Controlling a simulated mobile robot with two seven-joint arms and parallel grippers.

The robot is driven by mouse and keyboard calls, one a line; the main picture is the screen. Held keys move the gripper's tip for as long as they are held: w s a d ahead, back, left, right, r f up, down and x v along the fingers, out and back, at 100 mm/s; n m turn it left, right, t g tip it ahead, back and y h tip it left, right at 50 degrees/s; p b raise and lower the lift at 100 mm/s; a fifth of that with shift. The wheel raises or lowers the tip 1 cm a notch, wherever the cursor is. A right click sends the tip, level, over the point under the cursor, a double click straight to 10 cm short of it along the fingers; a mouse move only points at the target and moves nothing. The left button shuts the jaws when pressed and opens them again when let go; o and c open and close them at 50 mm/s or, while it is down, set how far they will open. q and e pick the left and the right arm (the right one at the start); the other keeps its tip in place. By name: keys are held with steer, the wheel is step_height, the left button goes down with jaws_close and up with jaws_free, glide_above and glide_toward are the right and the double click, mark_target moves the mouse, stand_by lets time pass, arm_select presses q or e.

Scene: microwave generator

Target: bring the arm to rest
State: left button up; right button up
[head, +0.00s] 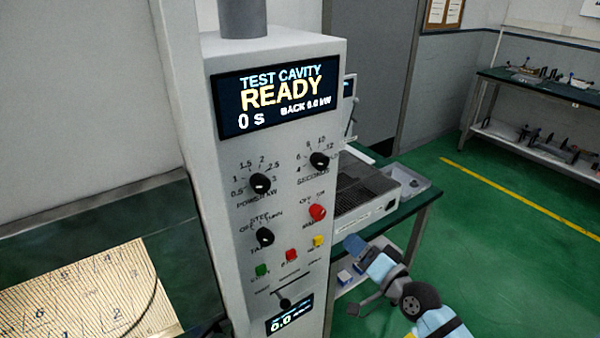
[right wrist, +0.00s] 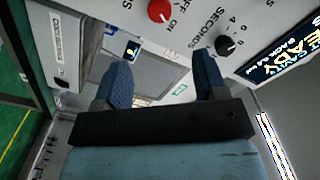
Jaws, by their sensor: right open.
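My right gripper (head: 354,276) is at the lower right of the control cabinet (head: 210,130) in the head view, beside its right edge and low on the panel. In the right wrist view its two blue fingers (right wrist: 160,84) stand apart with nothing between them. The cabinet face, with a red knob (right wrist: 159,10) and a black seconds knob (right wrist: 225,45), is beyond the fingers. My left gripper does not show in either view.
The cabinet display (head: 276,96) reads TEST CAVITY READY, 0 s. A bench (head: 425,200) with a grey unit stands behind my right arm. A patterned board (head: 85,295) lies at lower left. Green floor (head: 500,250) is open at the right.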

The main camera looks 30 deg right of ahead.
steer(key=shift+f, duration=0.1)
steer(key=s+a+f+n+g+y, duration=0.1)
steer(key=s+a+f+n+g, duration=0.2)
steer(key=s+a+f+n, duration=0.3)
steer(key=s+a+f+n+g+y, duration=0.1)
steer(key=s+a+f+n+g, duration=0.3)
steer(key=a+f, duration=0.8)
steer(key=s+f+n, duration=0.2)
steer(key=s+f, duration=0.1)
steer(key=shift+s+f+p, duration=0.2)
steer(key=shift+f+p, duration=0.15)
steer(key=shift+a, duration=0.1)
